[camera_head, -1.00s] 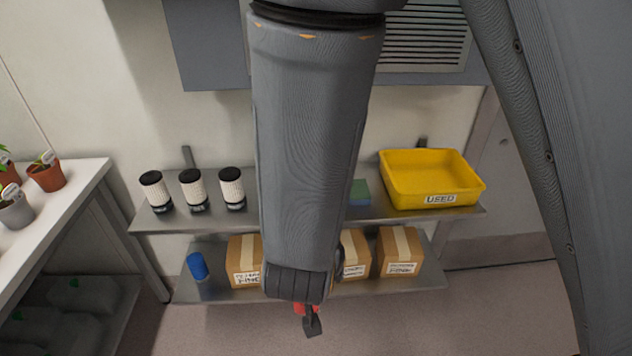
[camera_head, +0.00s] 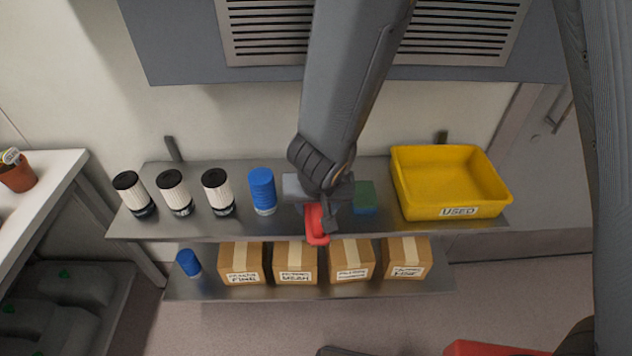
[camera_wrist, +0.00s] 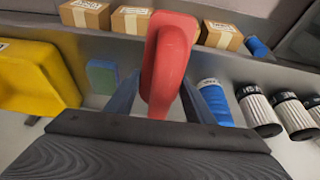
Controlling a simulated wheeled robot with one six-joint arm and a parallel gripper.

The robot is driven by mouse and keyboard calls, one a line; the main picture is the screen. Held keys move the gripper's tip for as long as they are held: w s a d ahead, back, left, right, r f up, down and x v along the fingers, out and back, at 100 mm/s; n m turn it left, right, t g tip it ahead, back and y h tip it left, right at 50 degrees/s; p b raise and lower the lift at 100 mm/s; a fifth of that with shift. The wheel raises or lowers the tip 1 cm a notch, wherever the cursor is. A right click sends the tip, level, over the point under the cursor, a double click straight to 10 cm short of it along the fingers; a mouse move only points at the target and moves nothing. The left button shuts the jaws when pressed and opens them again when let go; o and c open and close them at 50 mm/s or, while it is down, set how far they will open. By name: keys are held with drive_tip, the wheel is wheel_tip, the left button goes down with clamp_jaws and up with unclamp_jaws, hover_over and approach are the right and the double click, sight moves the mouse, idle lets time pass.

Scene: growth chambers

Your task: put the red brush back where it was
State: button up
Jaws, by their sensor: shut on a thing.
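The red brush (camera_head: 315,224) is in my gripper (camera_head: 322,208), in front of the upper metal shelf (camera_head: 240,226) in the head view. In the wrist view the red brush (camera_wrist: 170,65) stands up between the two fingers of my gripper (camera_wrist: 160,100), which are shut on it. Only its red body shows; any bristles are hidden. In the head view the brush overlaps the shelf's front edge, between a blue ribbed cylinder (camera_head: 262,190) and a green-and-blue sponge (camera_head: 364,196). I cannot tell whether it touches the shelf.
Several black-capped white filters (camera_head: 174,192) stand at the shelf's left. A yellow bin (camera_head: 450,185) labelled USED stands at its right. The lower shelf (camera_head: 210,288) holds labelled cardboard boxes (camera_head: 296,264) and a small blue cylinder (camera_head: 188,262). A grey cabinet (camera_head: 180,45) hangs above.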

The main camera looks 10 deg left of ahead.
drive_tip(key=w+a+p, duration=0.1)
drive_tip(key=w+p, duration=0.1)
drive_tip(key=w, duration=0.2)
drive_tip(key=w+a+p, duration=0.1)
drive_tip(key=w+p, duration=0.1)
drive_tip(key=w, duration=0.2)
drive_tip(key=w+a+f+p, duration=0.1)
drive_tip(key=w+p, duration=0.1)
drive_tip(key=w, duration=0.2)
drive_tip(key=shift+w, duration=0.3)
wheel_tip(320, 180, down, 5)
drive_tip(key=b, duration=0.4)
drive_tip(key=shift+f, duration=0.2)
drive_tip(key=shift+w+f+b, duration=0.15)
drive_tip(key=shift+f+b, duration=0.2)
drive_tip(key=o, duration=1)
drive_tip(key=shift+c, duration=0.2)
